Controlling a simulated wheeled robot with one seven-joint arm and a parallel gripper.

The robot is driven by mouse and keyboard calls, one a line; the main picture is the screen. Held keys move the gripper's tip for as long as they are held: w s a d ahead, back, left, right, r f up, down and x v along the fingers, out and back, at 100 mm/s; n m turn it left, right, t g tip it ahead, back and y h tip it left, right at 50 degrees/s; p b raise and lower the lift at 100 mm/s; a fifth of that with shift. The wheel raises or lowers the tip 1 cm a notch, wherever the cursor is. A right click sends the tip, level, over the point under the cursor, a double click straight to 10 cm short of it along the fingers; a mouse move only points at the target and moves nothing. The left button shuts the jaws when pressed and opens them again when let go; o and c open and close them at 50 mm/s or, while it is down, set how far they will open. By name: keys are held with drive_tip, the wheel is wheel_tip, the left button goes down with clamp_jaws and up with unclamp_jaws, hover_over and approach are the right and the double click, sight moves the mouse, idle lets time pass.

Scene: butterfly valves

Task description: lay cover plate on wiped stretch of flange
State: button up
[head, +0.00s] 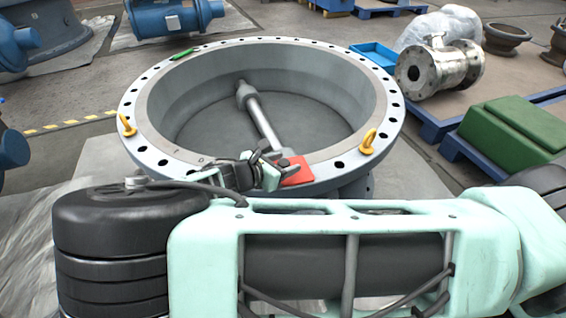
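A flat red plate (297,173), which looks like the cover plate, is at the near side of the big round grey flange (140,150), over its rim. I cannot tell whether it rests on the metal or is just above it. My gripper (270,164) is at the plate's left edge, and its fingertips meet or overlap that edge. They are too small and dark to tell whether they are shut on the plate. No wiped stretch can be told apart on the flange. My pale green arm link hides the area below the near rim.
Yellow lifting eyes (127,125) and (368,141) stand up from the rim at left and right. A small green object (182,55) lies on the far rim. A shaft (262,120) crosses the bore. Green boxes (512,135) and a metal valve body (440,68) are at right.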

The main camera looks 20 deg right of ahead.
drive_tip(key=p+v, duration=0.2)
drive_tip(key=v, duration=1)
drive_tip(key=s+d+r+m+g+y, duration=0.1)
drive_tip(key=s+d+m+g+y, duration=0.1)
drive_tip(key=s+m+g+y, duration=0.55)
drive_tip(key=s+d+r+m+t+y, duration=0.2)
drive_tip(key=s+r+m+y, duration=0.3)
drive_tip(key=s+r, duration=0.9)
drive_tip(key=r+m, duration=0.1)
drive_tip(key=m, duration=0.1)
drive_tip(key=shift+s+r+m, duration=0.3)
drive_tip(key=shift+s+m, duration=0.05)
drive_tip(key=shift+s, duration=0.05)
